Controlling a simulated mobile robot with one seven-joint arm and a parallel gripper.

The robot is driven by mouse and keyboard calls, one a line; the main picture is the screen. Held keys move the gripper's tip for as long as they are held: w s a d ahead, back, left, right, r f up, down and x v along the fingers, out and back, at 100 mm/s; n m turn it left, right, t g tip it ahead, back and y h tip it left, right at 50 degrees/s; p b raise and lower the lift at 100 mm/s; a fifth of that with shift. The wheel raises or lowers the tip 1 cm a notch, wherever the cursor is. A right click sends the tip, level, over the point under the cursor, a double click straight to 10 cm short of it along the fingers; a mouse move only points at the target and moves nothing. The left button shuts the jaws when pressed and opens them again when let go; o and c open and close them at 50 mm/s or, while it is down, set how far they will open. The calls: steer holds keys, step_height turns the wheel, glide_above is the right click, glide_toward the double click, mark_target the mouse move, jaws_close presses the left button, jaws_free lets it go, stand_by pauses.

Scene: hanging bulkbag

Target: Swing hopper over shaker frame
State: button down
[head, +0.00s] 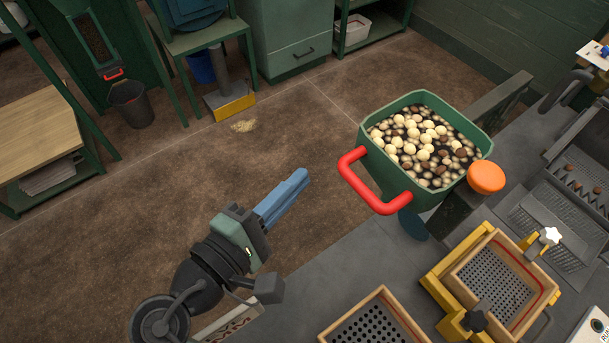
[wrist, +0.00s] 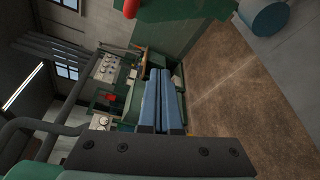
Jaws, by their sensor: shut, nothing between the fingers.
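The green hopper (head: 395,187) is at the right of the head view, filled with pale and brown round pieces. A red handle (head: 362,185) sticks out from its left side, and an orange knob (head: 486,177) is at its right. The shaker frame (head: 500,285), a wooden-rimmed sieve in yellow clamps, is below and right of the hopper, not under it. My gripper (head: 294,192) has blue fingers, shut and empty, left of the red handle and apart from it. The fingers also show in the wrist view (wrist: 163,100), with part of the red handle (wrist: 131,8) at the top edge.
Another wooden-rimmed sieve (head: 376,318) lies at the bottom of the head view. Wire trays (head: 560,220) are at the right.

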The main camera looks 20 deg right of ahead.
mark_target(344, 166)
steer(key=d+p, duration=0.1)
steer(key=d, duration=0.1)
steer(key=w+d, duration=0.1)
steer(key=d, duration=0.2)
steer(key=d+p, duration=0.1)
steer(key=d, duration=0.1)
steer(key=shift+w+d+r+p, duration=0.25)
steer(key=shift+d+p, duration=0.05)
steer(key=shift+p, duration=0.05)
steer(key=shift+s+d, duration=0.1)
steer(key=shift+s, duration=0.05)
